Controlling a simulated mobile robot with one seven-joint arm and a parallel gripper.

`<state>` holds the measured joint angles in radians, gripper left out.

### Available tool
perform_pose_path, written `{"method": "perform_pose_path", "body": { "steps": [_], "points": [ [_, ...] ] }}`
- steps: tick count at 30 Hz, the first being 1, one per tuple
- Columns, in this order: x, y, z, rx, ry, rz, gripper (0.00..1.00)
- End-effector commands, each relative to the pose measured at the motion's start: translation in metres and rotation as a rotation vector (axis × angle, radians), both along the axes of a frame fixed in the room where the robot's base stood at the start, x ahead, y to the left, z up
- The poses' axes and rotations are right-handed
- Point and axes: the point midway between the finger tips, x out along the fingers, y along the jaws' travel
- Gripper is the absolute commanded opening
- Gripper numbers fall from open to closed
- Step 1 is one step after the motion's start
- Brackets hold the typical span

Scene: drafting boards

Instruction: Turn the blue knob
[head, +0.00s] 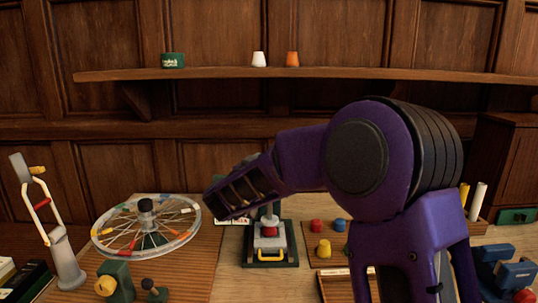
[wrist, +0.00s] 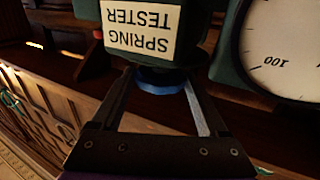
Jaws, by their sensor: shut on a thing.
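The blue knob (wrist: 168,81) shows in the wrist view as a blue round edge under a dark green body. That body has a cream label (wrist: 143,28) reading "SPRING TESTER", upside down in this view. My gripper (wrist: 161,77) has one finger on each side of the knob and is shut on it. The knob's upper part is hidden by the green body. In the head view my purple arm reaches left, and I cannot make out the knob or fingertips there.
A white dial (wrist: 283,50) is right of the label in the wrist view. In the head view, a spoked wheel (head: 178,240) stands left, and a device with a red part and yellow handle (head: 271,254) stands below my arm. Red, blue and yellow pieces (head: 324,248) lie right of it.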

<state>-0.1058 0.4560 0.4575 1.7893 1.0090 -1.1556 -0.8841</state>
Motion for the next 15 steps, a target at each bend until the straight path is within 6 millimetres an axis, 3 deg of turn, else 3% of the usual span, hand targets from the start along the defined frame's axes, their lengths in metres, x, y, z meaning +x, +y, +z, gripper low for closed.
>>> {"method": "perform_pose_path", "body": {
  "steps": [15],
  "points": [
    [0.0043, 0.0072, 0.0007, 0.000, 0.004, -0.426, 0.22]
  ]
}}
